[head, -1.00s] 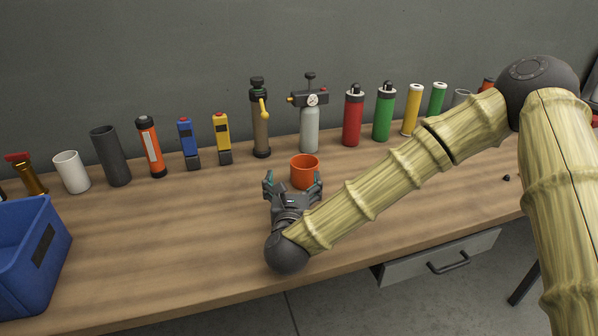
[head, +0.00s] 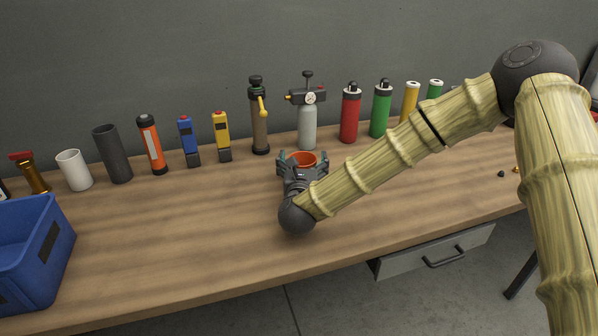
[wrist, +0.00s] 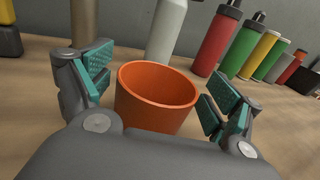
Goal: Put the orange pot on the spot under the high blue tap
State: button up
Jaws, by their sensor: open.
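The orange pot (head: 303,157) stands upright on the wooden bench, partly hidden by my gripper in the head view. My gripper (head: 302,166) is open, with one finger on each side of the pot. In the wrist view the orange pot (wrist: 155,98) sits between the teal-padded fingers of my gripper (wrist: 162,82). A gap shows at the left finger; the right finger is very close to the pot, and I cannot tell if it touches. I see no blue tap and no spot under one in either view.
Behind the pot stand a grey cylinder with a gauge (head: 308,125), a brown bottle with a yellow handle (head: 260,120), and red (head: 350,118) and green (head: 381,112) bottles. A blue crate (head: 30,250) is at the left. The bench front is clear.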

jog(key=c, duration=1.3)
